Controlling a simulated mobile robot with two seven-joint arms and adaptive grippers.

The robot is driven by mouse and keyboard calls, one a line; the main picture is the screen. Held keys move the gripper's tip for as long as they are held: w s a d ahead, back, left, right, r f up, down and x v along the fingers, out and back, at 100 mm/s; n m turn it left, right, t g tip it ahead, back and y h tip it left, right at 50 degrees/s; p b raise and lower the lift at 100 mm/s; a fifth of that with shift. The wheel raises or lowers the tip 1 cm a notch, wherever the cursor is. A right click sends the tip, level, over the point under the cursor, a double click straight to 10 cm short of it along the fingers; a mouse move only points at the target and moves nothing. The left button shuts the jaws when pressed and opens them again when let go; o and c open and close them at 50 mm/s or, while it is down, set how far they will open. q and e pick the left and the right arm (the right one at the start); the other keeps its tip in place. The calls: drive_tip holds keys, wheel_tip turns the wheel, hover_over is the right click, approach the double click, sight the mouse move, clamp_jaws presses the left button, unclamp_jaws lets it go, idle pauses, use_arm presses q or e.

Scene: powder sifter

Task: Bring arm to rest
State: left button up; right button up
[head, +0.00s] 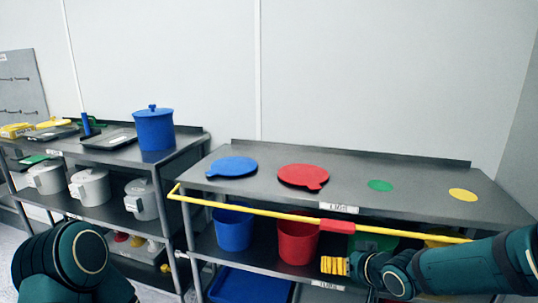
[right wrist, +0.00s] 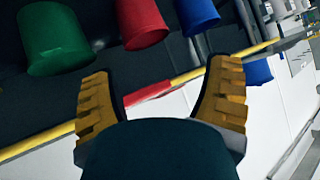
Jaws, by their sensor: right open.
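My right arm comes in from the right in the head view, and its gripper (head: 335,266) with yellow fingers is below the yellow bar (head: 265,211), in front of the lower shelf. In the right wrist view the gripper (right wrist: 160,92) is open, its two yellow fingers apart with nothing between them. The bar's red section (right wrist: 148,93) shows beyond the gap. My left arm shows at the lower left of the head view; its gripper is out of view.
A red tub (head: 297,243) and a blue tub (head: 233,230) stand on the shelf behind the bar. A blue lid (head: 231,166) and a red lid (head: 303,177) lie on top. A lidded blue pot (head: 154,130) stands on the left table. Free room is unclear near the bar.

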use_arm(q)
drive_tip(key=shift+s+r, duration=0.15)
drive_tip(key=shift+s, duration=0.15)
use_arm(e)
drive_tip(key=s+a+f+m+g, duration=0.1)
drive_tip(key=s+a+f+g, duration=0.3)
drive_tip(key=s+f, duration=0.7)
drive_tip(key=s+a+f+m+g, duration=0.2)
drive_tip(key=s+a+f+g, duration=0.1)
drive_tip(key=s+f, duration=0.9)
wheel_tip(320, 180, down, 6)
drive_tip(key=shift+a+r+g+h, duration=0.1)
drive_tip(key=shift+a+g+h, duration=0.25)
drive_tip(key=shift+g, duration=0.35)
drive_tip(key=shift+w+a, duration=0.1)
